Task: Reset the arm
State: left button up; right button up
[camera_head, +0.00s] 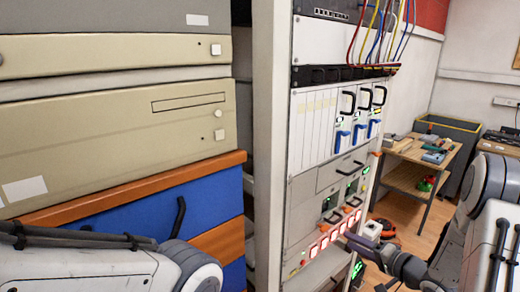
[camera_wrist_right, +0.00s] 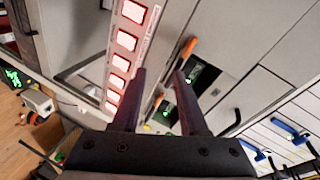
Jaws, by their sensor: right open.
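My right gripper (camera_head: 352,240) is at the lower part of the equipment rack (camera_head: 270,130), beside a row of red-lit square buttons (camera_head: 324,240). In the right wrist view, its two dark fingers (camera_wrist_right: 160,76) are apart with nothing between them. The red-lit buttons (camera_wrist_right: 126,40) lie just left of the fingers there. Orange-handled modules with green displays (camera_wrist_right: 200,78) show behind and to the right of the fingers. I cannot tell whether the fingertips touch the panel. My left arm (camera_head: 120,262) enters at the lower left; its gripper is out of view.
Blue-handled modules (camera_head: 360,130) and coloured cables (camera_head: 382,30) are higher on the rack. A beige cabinet unit (camera_head: 100,140) above a blue and orange one (camera_head: 120,220) stands at left. A wooden workbench (camera_head: 412,150) and grey bin (camera_head: 465,130) stand behind at right.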

jog(key=s+a+n+g+h+b, duration=0.2)
jog(key=s+a+n+g, duration=0.4)
jog(key=s+a, duration=0.6)
jog(key=s+a+n+g+h+b, duration=0.3)
jog(key=s+a+n+g, duration=0.4)
jog(key=s+a, duration=0.5)
jog(key=s+n+h, duration=0.1)
jog(key=s+n, duration=0.1)
jog(key=s, duration=0.6)
jog(key=shift+a+r+n+b, duration=0.15)
jog(key=shift+a+n+b, duration=0.1)
jog(key=shift+n+b, duration=0.05)
jog(key=shift+s, duration=0.1)
